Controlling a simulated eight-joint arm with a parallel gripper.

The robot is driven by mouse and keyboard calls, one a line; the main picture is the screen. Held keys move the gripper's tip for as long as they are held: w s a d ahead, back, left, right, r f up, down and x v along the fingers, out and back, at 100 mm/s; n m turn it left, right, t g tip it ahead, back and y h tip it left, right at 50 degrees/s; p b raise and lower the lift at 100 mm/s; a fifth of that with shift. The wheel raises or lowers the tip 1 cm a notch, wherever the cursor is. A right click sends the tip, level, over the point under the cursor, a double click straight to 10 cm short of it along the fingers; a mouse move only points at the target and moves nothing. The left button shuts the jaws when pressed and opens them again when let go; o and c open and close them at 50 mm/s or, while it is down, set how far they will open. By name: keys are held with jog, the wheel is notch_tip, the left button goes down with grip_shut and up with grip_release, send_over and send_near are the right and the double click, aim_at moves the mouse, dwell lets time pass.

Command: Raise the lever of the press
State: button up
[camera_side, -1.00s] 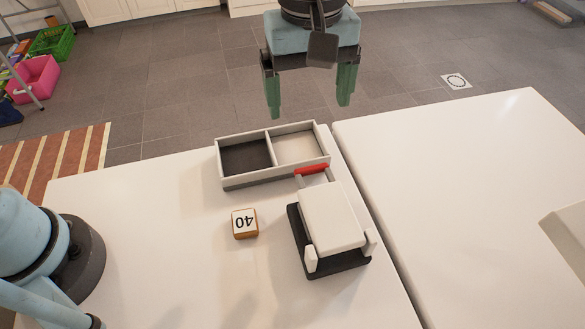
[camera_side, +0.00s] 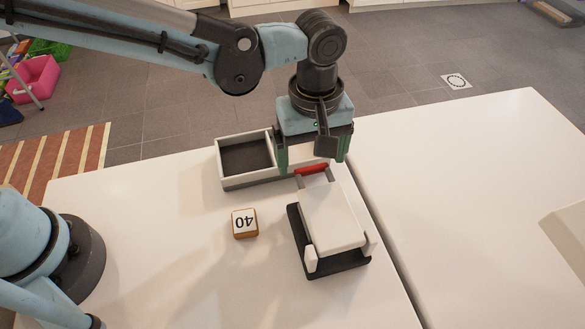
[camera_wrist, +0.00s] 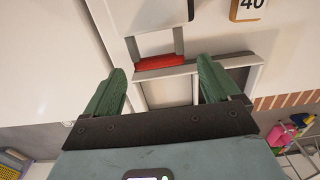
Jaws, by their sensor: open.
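The press (camera_side: 332,218) stands on the white table, with a white top plate over a black base. Its lever has a red handle (camera_side: 311,169) on the side toward the tray, low and close to the tray's edge. My gripper (camera_side: 312,168) is open and empty, just above and behind the red handle, over the tray's right compartment. In the wrist view the red handle (camera_wrist: 160,62) lies ahead of and between my two green fingers (camera_wrist: 165,78), and no contact shows. Part of the press (camera_wrist: 158,14) is cut off at the top there.
A grey two-compartment tray (camera_side: 222,175) is behind the press, its left compartment dark and its right one partly hidden by my gripper. A wooden block marked 40 (camera_side: 244,223) sits left of the press. A gap between tables runs along the right.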

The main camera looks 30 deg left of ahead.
jog(key=shift+f, duration=0.45)
jog(key=c, duration=1.5)
jog(key=shift+r, duration=0.1)
